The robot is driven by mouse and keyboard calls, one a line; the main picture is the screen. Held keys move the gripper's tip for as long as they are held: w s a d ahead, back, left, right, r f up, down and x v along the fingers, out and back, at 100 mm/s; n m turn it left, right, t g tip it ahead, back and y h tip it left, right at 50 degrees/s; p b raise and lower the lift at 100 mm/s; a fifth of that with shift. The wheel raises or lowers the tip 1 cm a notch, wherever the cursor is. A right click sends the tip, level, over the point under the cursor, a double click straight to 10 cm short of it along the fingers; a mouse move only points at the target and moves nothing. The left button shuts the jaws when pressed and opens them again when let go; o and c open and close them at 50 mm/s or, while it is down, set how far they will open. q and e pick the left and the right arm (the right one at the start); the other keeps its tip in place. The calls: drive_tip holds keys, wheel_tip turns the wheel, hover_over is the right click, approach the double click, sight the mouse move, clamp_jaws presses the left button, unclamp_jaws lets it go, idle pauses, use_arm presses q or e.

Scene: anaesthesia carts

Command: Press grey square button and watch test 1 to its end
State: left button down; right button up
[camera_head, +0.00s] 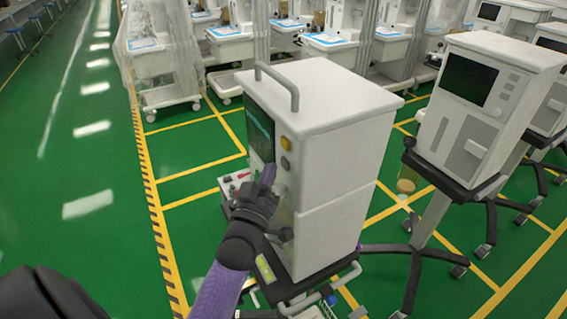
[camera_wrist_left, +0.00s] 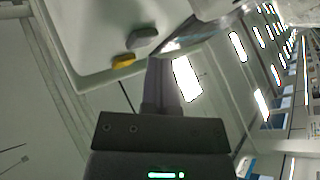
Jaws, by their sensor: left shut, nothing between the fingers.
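The white anaesthesia cart (camera_head: 335,150) stands in front of me with a dark screen (camera_head: 260,132) on its left-facing side. The screen shows a faint teal trace, too small to read. Beside the screen are a yellow button (camera_head: 286,142) and, below it, a grey button (camera_head: 285,163). In the left wrist view the grey button (camera_wrist_left: 143,38) and yellow button (camera_wrist_left: 123,61) stand out from the pale panel. My left gripper (camera_head: 267,174) is shut and empty, its tips close to the panel near the grey button. I cannot tell whether they touch. My right gripper is out of view.
A second white machine (camera_head: 485,100) on a wheeled stand is close on the right. Several carts (camera_head: 330,40) line the back. The green floor (camera_head: 80,170) on the left is clear, beyond a yellow-black striped line (camera_head: 155,215).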

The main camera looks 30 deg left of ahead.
use_arm(q)
drive_tip(key=shift+w, duration=0.1)
drive_tip(key=shift+w+d, duration=0.2)
drive_tip(key=shift+w, duration=0.1)
drive_tip(key=shift+w+d, duration=0.2)
drive_tip(key=shift+w, duration=0.2)
idle(0.9)
drive_tip(key=shift+s+a, duration=0.4)
drive_tip(key=shift+s, duration=0.35)
drive_tip(key=s, duration=0.1)
drive_tip(key=s+a+p, duration=0.1)
drive_tip(key=s, duration=0.1)
drive_tip(key=s+a+p, duration=0.1)
drive_tip(key=shift+s+a, duration=0.15)
drive_tip(key=shift+s, duration=0.1)
